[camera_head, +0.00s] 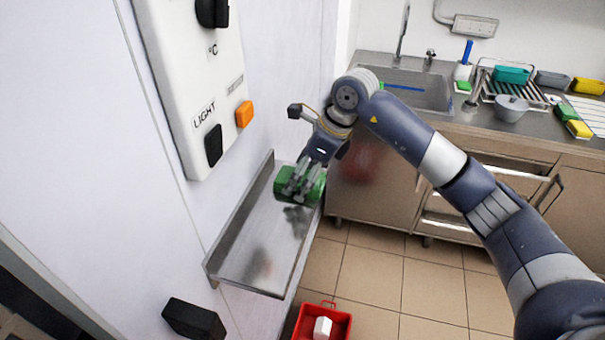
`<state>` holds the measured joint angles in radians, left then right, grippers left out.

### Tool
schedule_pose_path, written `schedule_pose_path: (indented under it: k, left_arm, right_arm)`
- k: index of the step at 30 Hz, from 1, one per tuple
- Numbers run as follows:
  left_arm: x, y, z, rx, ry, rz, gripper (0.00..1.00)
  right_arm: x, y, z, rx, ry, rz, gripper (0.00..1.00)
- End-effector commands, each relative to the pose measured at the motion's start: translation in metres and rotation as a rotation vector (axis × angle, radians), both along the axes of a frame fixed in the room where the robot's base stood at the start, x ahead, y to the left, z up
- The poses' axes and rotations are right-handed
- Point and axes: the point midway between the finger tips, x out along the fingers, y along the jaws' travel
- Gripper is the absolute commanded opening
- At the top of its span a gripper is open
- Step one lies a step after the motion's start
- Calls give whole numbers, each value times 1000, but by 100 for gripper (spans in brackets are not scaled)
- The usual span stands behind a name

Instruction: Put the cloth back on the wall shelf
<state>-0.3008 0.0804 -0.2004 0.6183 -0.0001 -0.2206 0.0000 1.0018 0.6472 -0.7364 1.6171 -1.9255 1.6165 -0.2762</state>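The fingers hide part of the cloth. My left gripper is not in view.
A white control panel (190,75) with switches is on the wall above the shelf. A red bin (338,325) stands on the floor below. A counter with a sink (415,92) and dish rack is at the back right. The shelf's near part is clear.

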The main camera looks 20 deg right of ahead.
Motion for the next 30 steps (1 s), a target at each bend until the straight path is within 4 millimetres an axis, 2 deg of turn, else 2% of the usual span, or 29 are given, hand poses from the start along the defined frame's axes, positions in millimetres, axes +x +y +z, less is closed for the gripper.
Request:
schedule_pose_path:
  k: [7,11,24,30]
  left_arm:
    - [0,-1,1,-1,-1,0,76]
    - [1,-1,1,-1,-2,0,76]
    - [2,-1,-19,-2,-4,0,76]
    - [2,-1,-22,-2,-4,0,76]
  right_arm:
    - [0,0,1,0,0,0,76]
    - [0,-2,8,1,-4,-1,76]
    - [-20,-32,89,0,-5,-2,76]
    - [-26,-38,109,0,0,-1,76]
